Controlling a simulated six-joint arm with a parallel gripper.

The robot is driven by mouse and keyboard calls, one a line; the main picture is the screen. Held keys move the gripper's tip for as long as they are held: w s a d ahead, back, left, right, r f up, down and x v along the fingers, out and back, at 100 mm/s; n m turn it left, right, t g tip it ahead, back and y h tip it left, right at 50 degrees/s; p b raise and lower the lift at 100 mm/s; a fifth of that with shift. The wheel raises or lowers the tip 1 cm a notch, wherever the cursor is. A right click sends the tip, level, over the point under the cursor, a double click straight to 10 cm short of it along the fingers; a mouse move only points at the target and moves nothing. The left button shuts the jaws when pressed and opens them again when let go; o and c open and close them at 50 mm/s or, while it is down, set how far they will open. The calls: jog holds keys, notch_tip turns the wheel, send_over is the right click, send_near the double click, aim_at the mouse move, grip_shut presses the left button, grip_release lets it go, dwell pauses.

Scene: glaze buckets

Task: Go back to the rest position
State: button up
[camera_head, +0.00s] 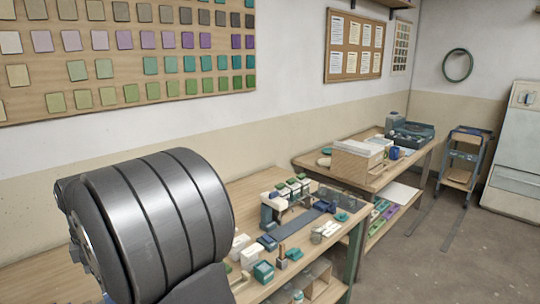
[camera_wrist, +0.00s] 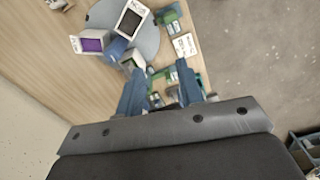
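My gripper (camera_wrist: 159,70) shows in the wrist view, its two blue fingers spread apart with no object clearly held between them. It points down over a wooden table (camera_wrist: 55,72). A round grey board (camera_wrist: 144,42) lies beyond the fingertips. On or beside it are a container with purple inside (camera_wrist: 91,45), a white container with a dark inside (camera_wrist: 130,22) and a blue cylinder (camera_wrist: 115,49). Small green items lie near and behind the fingers, partly hidden. In the head view my gripper is not seen; a large grey part of my arm covers the lower left.
In the head view, the near bench (camera_head: 240,188) holds several small containers and a dark strip (camera_head: 296,225). A second bench (camera_head: 300,160) stands behind it with a wooden box (camera_head: 355,161). A blue cart (camera_head: 463,160) stands at right. The floor (camera_head: 470,250) there is mostly clear.

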jog(key=shift+r+n, duration=0.3)
jog(key=shift+n, duration=0.7)
jog(key=shift+o, duration=0.5)
jog(key=o, duration=0.3)
jog(key=shift+w+d+r, duration=0.1)
jog(key=shift+r, duration=0.1)
jog(key=o, duration=1.1)
jog(key=w+d+r+y, duration=0.1)
jog(key=w+r, duration=0.1)
jog(key=r, duration=0.1)
jog(key=w+d+r+y, duration=0.2)
jog(key=r, duration=0.2)
jog(key=w+d+r+t+y, duration=0.1)
jog(key=w+r, duration=0.1)
jog(key=r, duration=0.1)
jog(key=shift+w+d+r, duration=0.15)
jog(key=shift+w+d, duration=0.05)
jog(key=shift+d, duration=0.2)
jog(key=shift+c, duration=0.2)
jog(key=x, duration=0.9)
jog(key=shift+a+f, duration=0.3)
jog(key=shift+w, duration=0.1)
jog(key=w+v, duration=0.1)
jog(key=v, duration=0.9)
jog(key=shift+s+d, duration=0.2)
jog(key=shift+s, duration=0.35)
